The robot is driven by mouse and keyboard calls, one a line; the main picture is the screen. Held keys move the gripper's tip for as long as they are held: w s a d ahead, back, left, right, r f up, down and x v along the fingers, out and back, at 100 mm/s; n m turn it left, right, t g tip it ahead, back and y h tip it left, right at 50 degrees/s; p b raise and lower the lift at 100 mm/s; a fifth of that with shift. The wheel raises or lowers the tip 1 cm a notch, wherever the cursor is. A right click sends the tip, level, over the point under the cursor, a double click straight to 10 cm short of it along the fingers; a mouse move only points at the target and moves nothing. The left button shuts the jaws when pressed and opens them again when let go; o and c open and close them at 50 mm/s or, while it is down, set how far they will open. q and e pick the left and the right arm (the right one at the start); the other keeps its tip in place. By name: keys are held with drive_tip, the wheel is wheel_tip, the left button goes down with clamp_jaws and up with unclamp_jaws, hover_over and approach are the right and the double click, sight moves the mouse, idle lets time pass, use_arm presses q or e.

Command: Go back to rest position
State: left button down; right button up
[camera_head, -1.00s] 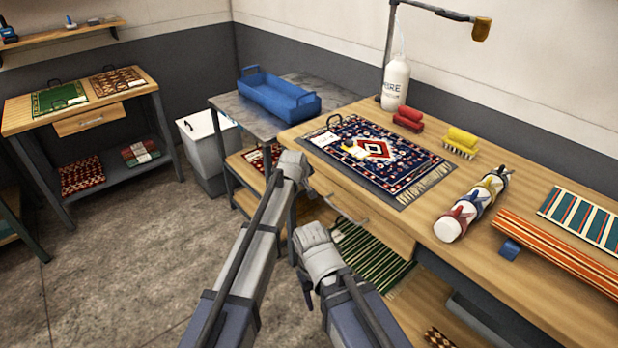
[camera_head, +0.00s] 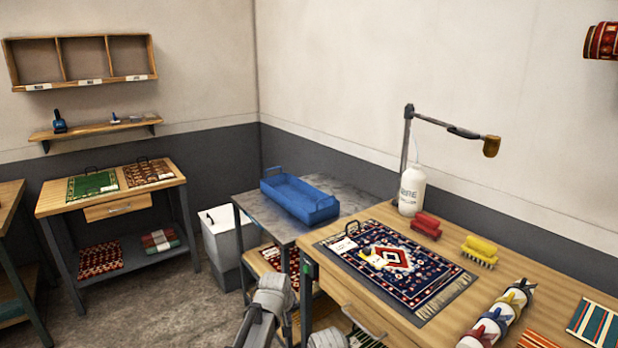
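My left arm (camera_head: 262,305) reaches in at the bottom, its rounded joint in front of the bench's left end. Only the rounded top of my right arm (camera_head: 328,338) shows at the bottom edge, beside the drawer front. No fingers of either gripper show, so I cannot see whether they are open or holding anything. Neither visible arm part touches the bench top. A patterned navy and red rug (camera_head: 435,288) lies flat on the wooden bench (camera_head: 395,215), with a small yellow and white item (camera_head: 375,260) on it.
A blue tray (camera_head: 298,200) sits on a grey table. A white bin (camera_head: 222,235) stands left of it. Floor is clear at lower left.

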use_arm(q)
drive_tip(key=s+a+f+m+g, duration=0.1)
drive_tip(key=s+a, duration=0.3)
drive_tip(key=s, duration=0.3)
drive_tip(key=s+a+m+g, duration=0.1)
drive_tip(key=s+a+g, duration=0.15)
drive_tip(key=s, duration=0.35)
drive_tip(key=s+a+f+m+g, duration=0.1)
drive_tip(key=s+a+m, duration=0.1)
drive_tip(key=s+a, duration=0.35)
drive_tip(key=s+d+r+m+y+p, duration=0.1)
drive_tip(key=s+d+r+p, duration=0.1)
drive_tip(key=d, duration=0.4)
drive_tip(key=s+d+r+m+y+p, duration=0.1)
drive_tip(key=s+d+r+m+p, duration=0.1)
drive_tip(key=s+d, duration=0.3)
drive_tip(key=shift+s+d+r+m+g+p, duration=0.35)
drive_tip(key=shift+d+r+p, duration=0.2)
drive_tip(key=shift+r+p, duration=0.25)
